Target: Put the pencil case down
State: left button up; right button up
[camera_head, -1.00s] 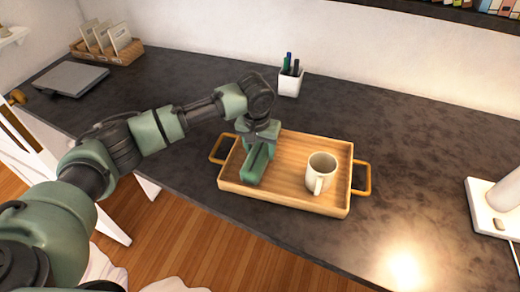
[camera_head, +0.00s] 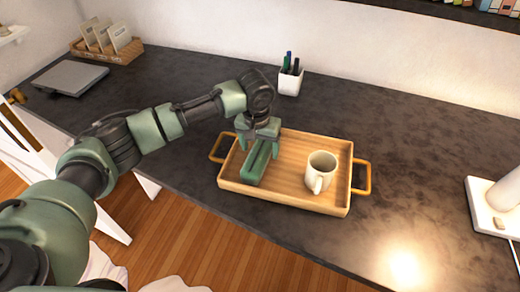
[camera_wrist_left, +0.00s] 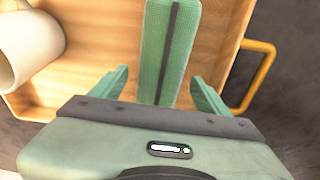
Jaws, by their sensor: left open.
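The green pencil case (camera_head: 257,163) lies in the left part of the wooden tray (camera_head: 290,200). In the left wrist view the pencil case (camera_wrist_left: 170,45) shows a dark zip line along its top. My left gripper (camera_head: 258,146) is above its far end. In the left wrist view the gripper (camera_wrist_left: 160,88) has its fingers spread, one on each side of the case, with visible gaps. My right gripper is in neither view.
A white mug (camera_head: 320,172) stands in the right part of the tray; it also shows in the left wrist view (camera_wrist_left: 28,45). A pen holder (camera_head: 290,82) stands behind the tray. A closed laptop (camera_head: 72,78) and a box of cards (camera_head: 107,50) are at far left.

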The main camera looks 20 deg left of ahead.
aim_at(258, 154)
pick_arm(q)
notch_tip(258, 154, up, 11)
jog(key=s, duration=0.1)
jog(key=shift+s, duration=0.3)
jog(key=shift+s+f, duration=0.1)
jog(key=shift+f, duration=0.05)
